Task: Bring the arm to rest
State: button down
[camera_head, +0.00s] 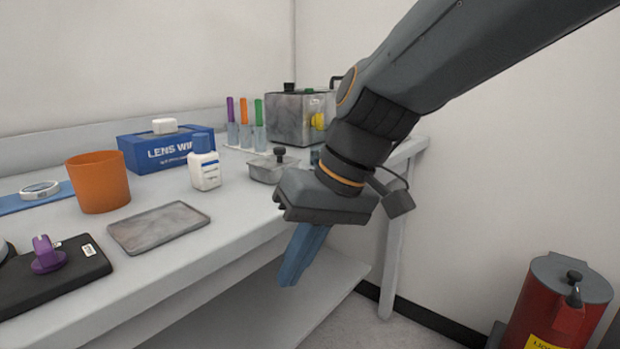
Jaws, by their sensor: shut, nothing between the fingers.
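My gripper (290,272) hangs in front of the bench's front edge, with its blue fingers pointing down and together. Nothing shows between the fingers. My arm comes in from the upper right, and the wrist covers part of the bench's right end. The white bench (165,232) stands along the wall on the left. The fingers are apart from the bench objects; whether they touch the bench edge I cannot tell, but they appear clear of it.
On the bench are a grey tray (158,226), an orange cup (98,182), a white bottle (204,170), a blue wipes box (160,154), a lidded metal dish (272,168) and a black plate (50,281). A red bin (545,308) stands at the lower right. A lower shelf (270,312) lies below the fingers.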

jog(key=s+f+h+b, duration=0.1)
jog(key=s+f+b, duration=0.2)
jog(key=f, duration=0.3)
jog(key=s+d+f+h+b, duration=0.1)
jog(key=s+f+b, duration=0.1)
jog(key=f, duration=0.4)
jog(key=s+f+h+b, duration=0.1)
jog(key=s+f+b, duration=0.2)
jog(key=f, duration=0.3)
jog(key=d+r+m+h+p, duration=0.1)
jog(key=d+r+m+p, duration=0.2)
jog(key=d+r+p, duration=0.7)
jog(key=d+r+m+p, duration=0.2)
jog(key=d+r+p, duration=0.8)
jog(key=r+p, duration=0.6)
jog(key=p, duration=0.8)
jog(key=shift+w+d+m+g+h+p, duration=0.15)
jog(key=shift+d+m+g+h+p, duration=0.15)
jog(key=shift+d+m+h+p, duration=0.1)
jog(key=c, duration=2.5)
grip_release()
